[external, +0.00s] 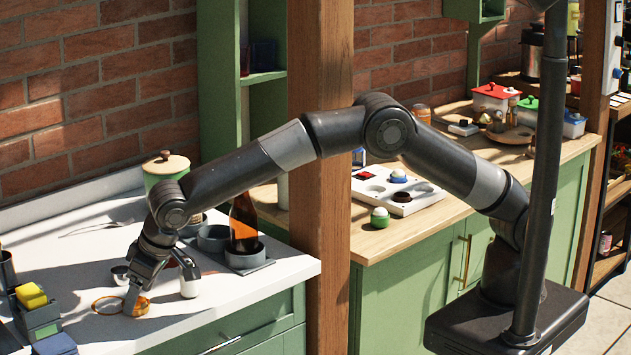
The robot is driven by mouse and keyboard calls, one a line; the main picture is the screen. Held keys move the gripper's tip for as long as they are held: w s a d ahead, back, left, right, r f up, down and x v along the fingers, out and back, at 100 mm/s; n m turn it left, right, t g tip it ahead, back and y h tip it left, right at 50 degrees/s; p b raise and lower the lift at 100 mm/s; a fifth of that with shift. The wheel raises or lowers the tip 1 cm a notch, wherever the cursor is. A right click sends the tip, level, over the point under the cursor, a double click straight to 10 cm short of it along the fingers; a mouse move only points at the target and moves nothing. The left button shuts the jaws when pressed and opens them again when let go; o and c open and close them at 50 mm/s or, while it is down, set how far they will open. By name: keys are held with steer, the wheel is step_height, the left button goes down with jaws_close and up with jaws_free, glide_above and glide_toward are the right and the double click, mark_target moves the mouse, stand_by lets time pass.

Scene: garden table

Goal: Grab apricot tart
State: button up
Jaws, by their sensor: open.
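My gripper (162,292) is open and low over the white counter at the left, pointing down. A small round orange-brown item (141,307), which may be the apricot tart, sits on the counter right by the left finger and is partly hidden by it. A round orange-rimmed ring or shallow dish (107,306) lies just left of that finger. I cannot tell for certain which of the two is the tart. Nothing is visibly held between the fingers.
A small white item (190,287) stands near the right finger. A small metal cup (120,275) is behind the left finger. A brown bottle (243,222) stands in a grey holder (249,260) to the right. A yellow sponge (31,295) sits in a caddy at far left. The counter's front is clear.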

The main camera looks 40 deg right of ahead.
steer(key=shift+x, duration=0.8)
steer(key=c, duration=1)
steer(key=shift+r, duration=0.1)
steer(key=shift+c, duration=0.2)
